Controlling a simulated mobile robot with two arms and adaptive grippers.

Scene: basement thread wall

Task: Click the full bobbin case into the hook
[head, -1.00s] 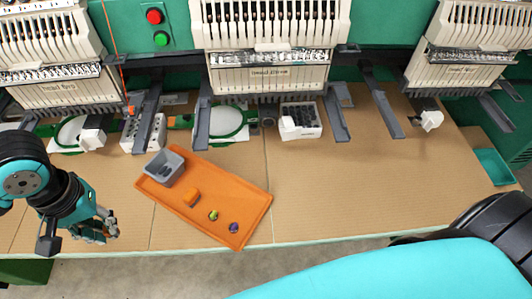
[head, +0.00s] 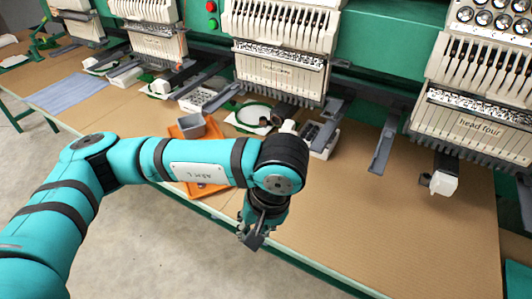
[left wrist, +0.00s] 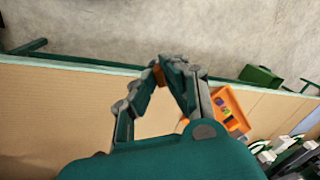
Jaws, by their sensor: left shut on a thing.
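My left gripper (head: 254,234) hangs over the front edge of the table (head: 350,235) in the head view. In the left wrist view the gripper (left wrist: 163,70) is shut with its fingertips on a small brown-orange thing (left wrist: 158,76). That thing is mostly hidden by the fingers; I cannot tell whether it is the full bobbin case. Under head four, a white block (head: 443,185) with a dark round part (head: 425,179) on its left end sits above the table, apart from the gripper; it may hold the hook. My right gripper is out of view.
An orange tray (left wrist: 241,118) with small coloured pieces lies on the table, partly behind my left arm in the head view. A grey bin (head: 191,126) sits on it. A white box (head: 322,140) stands under the middle machine.

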